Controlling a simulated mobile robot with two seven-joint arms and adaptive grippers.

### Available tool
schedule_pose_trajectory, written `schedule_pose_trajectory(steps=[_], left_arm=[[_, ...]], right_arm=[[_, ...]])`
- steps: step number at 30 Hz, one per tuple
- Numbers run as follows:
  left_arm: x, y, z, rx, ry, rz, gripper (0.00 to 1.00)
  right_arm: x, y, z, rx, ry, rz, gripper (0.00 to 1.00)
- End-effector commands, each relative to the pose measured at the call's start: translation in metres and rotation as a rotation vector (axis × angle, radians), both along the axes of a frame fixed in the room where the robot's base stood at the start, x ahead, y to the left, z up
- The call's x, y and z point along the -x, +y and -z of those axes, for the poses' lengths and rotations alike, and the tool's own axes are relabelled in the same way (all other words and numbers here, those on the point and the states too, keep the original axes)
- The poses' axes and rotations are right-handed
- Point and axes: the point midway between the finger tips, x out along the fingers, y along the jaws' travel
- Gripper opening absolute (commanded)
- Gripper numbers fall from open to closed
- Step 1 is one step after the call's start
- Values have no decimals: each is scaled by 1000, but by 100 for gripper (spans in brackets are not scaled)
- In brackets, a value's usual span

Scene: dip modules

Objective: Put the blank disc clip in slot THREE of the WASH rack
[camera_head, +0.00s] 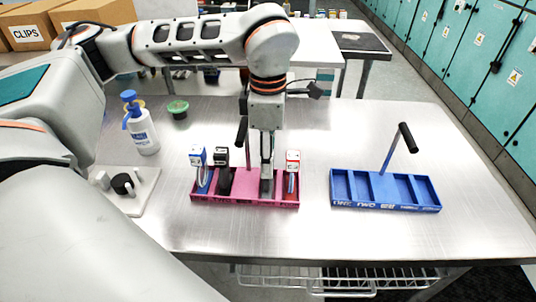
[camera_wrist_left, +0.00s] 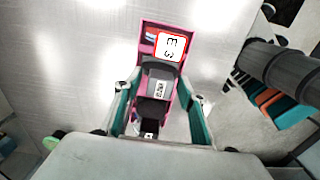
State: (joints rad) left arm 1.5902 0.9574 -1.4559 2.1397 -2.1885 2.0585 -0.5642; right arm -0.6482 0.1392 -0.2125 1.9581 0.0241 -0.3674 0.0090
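A pink rack (camera_head: 240,199) stands in the middle of the table, with a blue clip (camera_head: 199,165), a black clip (camera_head: 222,172) and a red clip (camera_head: 292,168) in it. My left gripper (camera_head: 267,185) is down over this rack, between the black and red clips. In the left wrist view its teal fingers (camera_wrist_left: 160,100) are apart on either side of a grey clip (camera_wrist_left: 158,83) with a small printed label. Whether this is the blank disc clip I cannot tell. A blue rack (camera_head: 385,206) with an upright black handle looks empty; its small labels are hard to read. My right gripper is not in view.
A white pump bottle (camera_head: 143,132), a green-lidded pot (camera_head: 178,109) and a white board with a black knob (camera_head: 122,185) are at the left. The table is clear between and around the racks. The pink rack's dark handle (camera_head: 242,131) rises beside my left gripper.

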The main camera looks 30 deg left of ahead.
Motion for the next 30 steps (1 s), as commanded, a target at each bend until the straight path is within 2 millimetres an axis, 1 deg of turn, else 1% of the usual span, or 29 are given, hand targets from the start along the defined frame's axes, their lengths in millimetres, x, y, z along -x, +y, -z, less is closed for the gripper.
schedule_pose_trajectory(steps=[8, 13, 17, 24, 27, 30], left_arm=[[0, 0, -1, 0, 0, 0, 41], [-1, 0, -10, 1, -4, 1, 41], [-1, 0, -31, 1, -7, 0, 41], [-1, 0, -81, 1, -5, -1, 41], [-1, 0, -99, 0, -4, 0, 41], [-1, 0, -112, 0, -4, -1, 41]], right_arm=[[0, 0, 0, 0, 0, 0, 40], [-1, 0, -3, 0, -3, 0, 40], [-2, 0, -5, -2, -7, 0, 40], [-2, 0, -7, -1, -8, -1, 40], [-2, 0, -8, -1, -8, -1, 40], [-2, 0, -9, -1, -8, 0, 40]])
